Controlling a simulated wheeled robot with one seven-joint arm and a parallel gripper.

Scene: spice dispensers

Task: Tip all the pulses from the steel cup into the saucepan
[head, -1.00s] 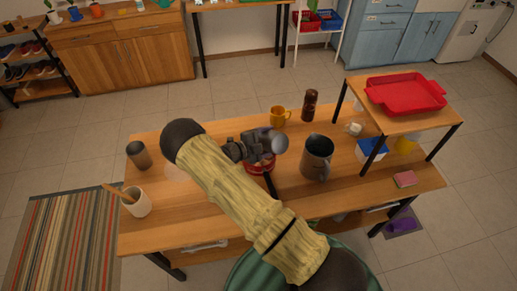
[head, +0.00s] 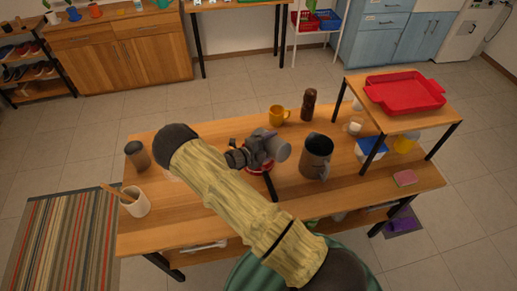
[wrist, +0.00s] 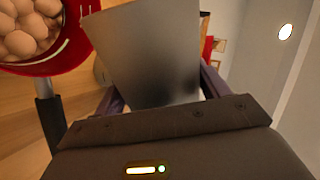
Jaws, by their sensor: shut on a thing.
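The steel cup (wrist: 150,55) is a plain grey metal cup held between the fingers of my gripper (wrist: 155,95), which is shut on it. In the head view the cup (head: 281,150) is tilted at the end of my gripper (head: 250,155), over or close beside the saucepan. The red saucepan (head: 257,166) is largely hidden by my arm and gripper, with its dark handle toward the front. In the wrist view the saucepan (wrist: 73,57) is at the upper left, with several round tan pulses (wrist: 28,35) inside. The inside of the cup is hidden.
A dark pitcher (head: 316,156) stands right of the saucepan. A yellow mug (head: 278,116) and a brown bottle (head: 308,104) stand behind. A raised shelf (head: 430,121) with a red tray (head: 405,90) is at the right. A white crock (head: 137,204) stands at the left.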

